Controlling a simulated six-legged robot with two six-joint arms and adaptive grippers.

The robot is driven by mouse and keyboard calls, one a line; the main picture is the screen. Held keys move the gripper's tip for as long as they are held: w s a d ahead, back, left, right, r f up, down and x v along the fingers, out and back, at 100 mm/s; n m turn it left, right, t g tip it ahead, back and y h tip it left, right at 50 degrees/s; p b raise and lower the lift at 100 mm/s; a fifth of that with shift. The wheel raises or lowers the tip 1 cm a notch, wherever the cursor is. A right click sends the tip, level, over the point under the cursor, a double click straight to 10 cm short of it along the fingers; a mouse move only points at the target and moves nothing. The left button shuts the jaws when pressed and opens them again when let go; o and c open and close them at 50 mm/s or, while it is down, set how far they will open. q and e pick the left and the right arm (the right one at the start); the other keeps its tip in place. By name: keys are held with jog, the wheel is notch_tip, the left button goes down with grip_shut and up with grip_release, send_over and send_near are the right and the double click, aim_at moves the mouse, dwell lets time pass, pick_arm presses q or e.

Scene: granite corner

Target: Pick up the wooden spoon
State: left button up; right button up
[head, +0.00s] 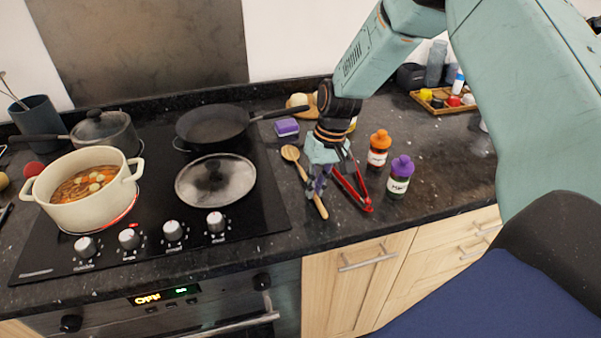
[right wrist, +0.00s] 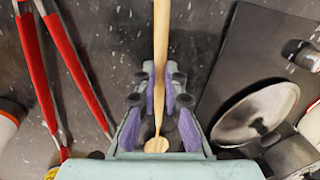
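The wooden spoon (head: 290,153) is at the counter's front, right of the hob, with its round bowl toward the back and its handle toward the front edge. My right gripper (head: 317,190) points down over the handle. In the right wrist view, the purple-padded fingers (right wrist: 160,90) close in on both sides of the spoon's handle (right wrist: 161,35) and appear to touch it. The bowl shows small between the finger bases. I cannot tell whether the spoon is clear of the counter. My left gripper is not in view.
Red tongs (head: 352,193) lie just right of the gripper. Orange-capped (head: 379,148) and purple-capped (head: 399,176) jars stand further right. A purple sponge (head: 286,127) lies behind.

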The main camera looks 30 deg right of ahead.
jog(key=shift+s+d+r, duration=0.1)
jog(key=shift+s+d, duration=0.05)
jog(key=shift+s, duration=0.05)
grip_shut()
jog(key=shift+w, duration=0.1)
